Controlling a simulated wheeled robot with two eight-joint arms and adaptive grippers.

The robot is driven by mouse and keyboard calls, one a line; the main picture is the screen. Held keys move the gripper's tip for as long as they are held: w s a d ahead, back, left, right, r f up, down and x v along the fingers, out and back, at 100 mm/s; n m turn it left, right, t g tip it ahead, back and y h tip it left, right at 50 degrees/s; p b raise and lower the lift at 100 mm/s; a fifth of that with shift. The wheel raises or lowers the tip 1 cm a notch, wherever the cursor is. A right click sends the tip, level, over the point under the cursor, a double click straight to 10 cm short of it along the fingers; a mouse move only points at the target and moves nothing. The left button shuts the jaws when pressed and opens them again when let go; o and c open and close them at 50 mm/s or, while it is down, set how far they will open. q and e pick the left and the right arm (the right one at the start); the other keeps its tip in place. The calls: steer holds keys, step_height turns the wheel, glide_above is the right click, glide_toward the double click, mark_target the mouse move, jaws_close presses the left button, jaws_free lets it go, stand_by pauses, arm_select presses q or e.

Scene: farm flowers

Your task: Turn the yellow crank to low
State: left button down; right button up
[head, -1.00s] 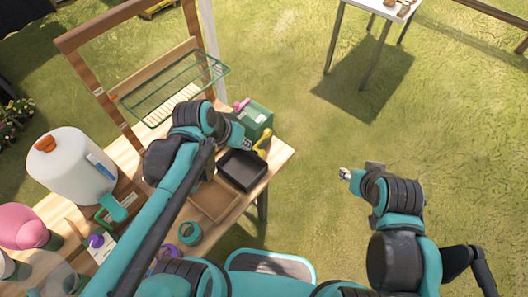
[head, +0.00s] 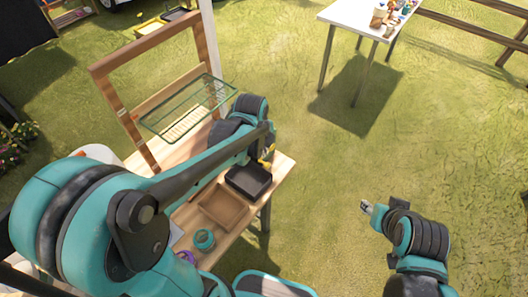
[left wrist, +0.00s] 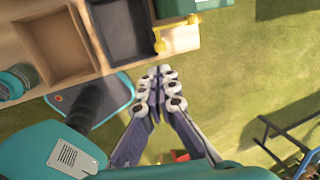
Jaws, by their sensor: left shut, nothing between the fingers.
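The yellow crank (left wrist: 160,40) shows in the left wrist view on the front of the green box (left wrist: 215,3), with its handle hanging down by the black tray. A yellow part of it also shows in the head view (head: 266,163), just below my left arm. My left gripper (left wrist: 158,72) is shut and empty, short of the crank and apart from it in the wrist picture. In the head view its fingers are hidden by my arm. My right gripper (head: 367,206) is over the grass, far from the crank, too small to read.
A black tray (head: 262,191) and a brown tray (head: 240,217) lie on the wooden bench (head: 284,172). A green wire rack (head: 190,105) stands behind. A white table (head: 338,14) is far off. Grass to the right is free.

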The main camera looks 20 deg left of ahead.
mark_target(266, 166)
arm_select(q)
steer(key=b+x, duration=0.3)
steer(key=x, duration=0.7)
steer(key=shift+w+f, duration=0.1)
steer(key=shift+f, duration=0.25)
steer(key=shift+f+b, duration=0.1)
steer(key=shift+b, duration=0.25)
steer(key=shift+f+t, duration=0.15)
steer(key=shift+t, duration=0.25)
steer(key=shift+f+b, duration=0.25)
steer(key=shift+b, duration=0.3)
steer(key=shift+s+a+f+t+h+b, duration=0.1)
steer(key=shift+s+f+t+h+b, duration=0.2)
steer(key=shift+t+b, duration=0.2)
step_height(266, 166, down, 2)
steer(key=t+b, duration=0.2)
steer(key=b, duration=0.1)
steer(key=shift+s+h, duration=0.1)
steer(key=shift+h, duration=0.3)
steer(key=shift+f+b, duration=0.5)
steer(key=shift+b, duration=0.25)
